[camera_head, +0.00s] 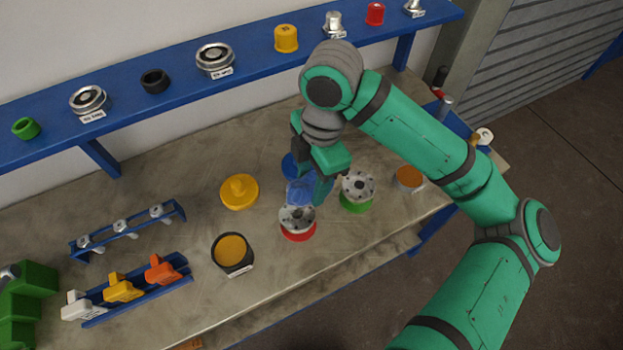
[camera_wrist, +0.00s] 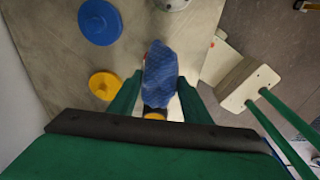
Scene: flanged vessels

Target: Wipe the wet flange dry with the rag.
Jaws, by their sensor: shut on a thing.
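My gripper (camera_head: 322,190) is shut on a blue rag (camera_head: 300,191), which hangs bunched between the fingers; the rag also shows in the wrist view (camera_wrist: 160,75). In the head view the rag appears just behind a grey flange on a red base (camera_head: 297,219), overlapping its far edge; I cannot tell whether they touch. In the wrist view the rag hides most of that vessel. A second grey flange on a green base (camera_head: 358,187) stands to the right, beside the gripper. I cannot make out water on either flange.
A yellow lid (camera_head: 240,191) and a dark pot (camera_head: 232,254) stand left; a blue lid (camera_wrist: 100,22) lies behind the gripper. An orange-topped pot (camera_head: 409,178) is at right. Racks with clamps (camera_head: 123,291) fill the front left. A blue shelf (camera_head: 182,93) runs along the wall.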

